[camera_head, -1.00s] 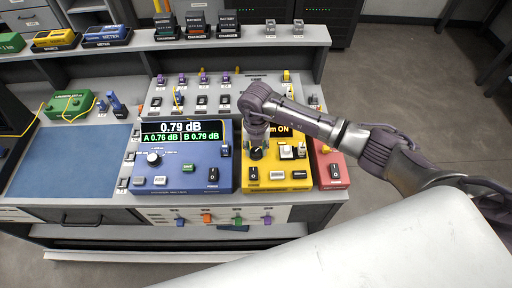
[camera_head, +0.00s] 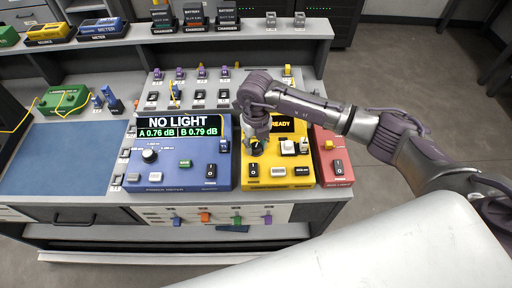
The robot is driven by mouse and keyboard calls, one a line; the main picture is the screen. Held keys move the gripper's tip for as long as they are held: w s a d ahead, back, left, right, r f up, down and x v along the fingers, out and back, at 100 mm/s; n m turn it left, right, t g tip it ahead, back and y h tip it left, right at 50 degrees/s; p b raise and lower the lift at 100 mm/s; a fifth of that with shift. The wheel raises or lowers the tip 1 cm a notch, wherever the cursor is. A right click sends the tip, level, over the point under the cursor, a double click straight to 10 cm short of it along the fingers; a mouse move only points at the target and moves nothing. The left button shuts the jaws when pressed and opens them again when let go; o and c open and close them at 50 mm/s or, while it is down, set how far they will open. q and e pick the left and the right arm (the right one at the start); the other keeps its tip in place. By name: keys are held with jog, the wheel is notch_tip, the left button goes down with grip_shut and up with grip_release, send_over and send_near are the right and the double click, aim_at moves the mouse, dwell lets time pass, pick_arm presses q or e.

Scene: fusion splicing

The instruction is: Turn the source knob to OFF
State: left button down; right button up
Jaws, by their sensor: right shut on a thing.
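The yellow source box (camera_head: 278,172) stands on the bench between the blue power meter (camera_head: 182,170) and a red box. Its screen (camera_head: 283,124) is partly covered by my arm and the visible part reads "READY". My right gripper (camera_head: 257,146) reaches down onto the left part of the yellow box and is shut on the source knob, which is mostly hidden under the fingers. The blue meter's screen (camera_head: 181,117) reads "NO LIGHT", with A 0.76 dB and B 0.79 dB below. My left gripper is not in view.
The red box (camera_head: 337,168) stands close on the right of the yellow one. A black rocker switch (camera_head: 253,170) and a white part (camera_head: 288,147) sit near my fingers. A blue mat (camera_head: 65,158) lies clear at the left.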

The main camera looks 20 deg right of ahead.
aim_at(256, 146)
jog(key=n+b, duration=0.9)
jog(key=shift+w+f, duration=0.1)
jog(key=shift+f, duration=0.1)
jog(key=shift+r+n+b, duration=0.2)
jog(key=shift+n+b, duration=1.85)
jog(key=shift+n, duration=0.05)
jog(key=o, duration=1.2)
jog(key=shift+c, duration=0.2)
jog(key=shift+r, duration=0.1)
notch_tip(256, 146, up, 12)
